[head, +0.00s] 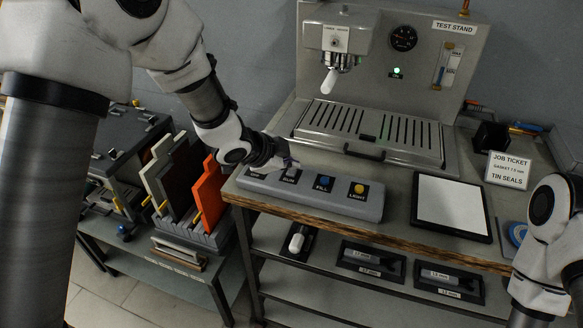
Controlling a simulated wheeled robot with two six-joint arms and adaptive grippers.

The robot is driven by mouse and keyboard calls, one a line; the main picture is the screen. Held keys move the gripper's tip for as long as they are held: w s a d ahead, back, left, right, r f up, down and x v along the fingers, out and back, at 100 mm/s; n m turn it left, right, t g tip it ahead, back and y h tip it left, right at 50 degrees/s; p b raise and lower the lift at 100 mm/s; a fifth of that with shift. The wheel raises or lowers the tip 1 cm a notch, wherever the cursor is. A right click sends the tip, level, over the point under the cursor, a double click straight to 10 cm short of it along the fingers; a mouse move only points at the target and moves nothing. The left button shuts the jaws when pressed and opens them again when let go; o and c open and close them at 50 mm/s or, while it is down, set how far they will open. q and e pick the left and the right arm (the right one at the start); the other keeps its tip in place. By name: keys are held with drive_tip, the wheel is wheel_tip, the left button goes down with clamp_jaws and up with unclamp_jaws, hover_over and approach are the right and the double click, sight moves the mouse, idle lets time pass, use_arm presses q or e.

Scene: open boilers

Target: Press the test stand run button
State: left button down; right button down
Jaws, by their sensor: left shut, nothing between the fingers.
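The grey button box (352,203) lies along the front left of the bench and carries a row of labelled buttons. The RUN label (288,179) is legible near its left end. The FILL button (325,182) is blue and the LIGHT button (359,189) is yellow. My left gripper (289,163) is shut and empty, with its tip right over the RUN position. It hides most of the run button, and I cannot tell whether it touches it. The test stand (424,50) stands behind, with a green lamp (397,71) lit. My right arm shows at right; its gripper is out of frame.
A slotted drip tray (372,130) sits behind the box. A white pad (452,205) and a job ticket (507,170) are to the right. An orange panel (209,193) stands in a rack left of the bench, close below my left arm.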

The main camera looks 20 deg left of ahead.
sight(290, 173)
use_arm(q)
drive_tip(key=shift+r, duration=0.35)
wheel_tip(290, 173, up, 5)
drive_tip(key=p, duration=0.5)
idle(0.3)
idle(0.3)
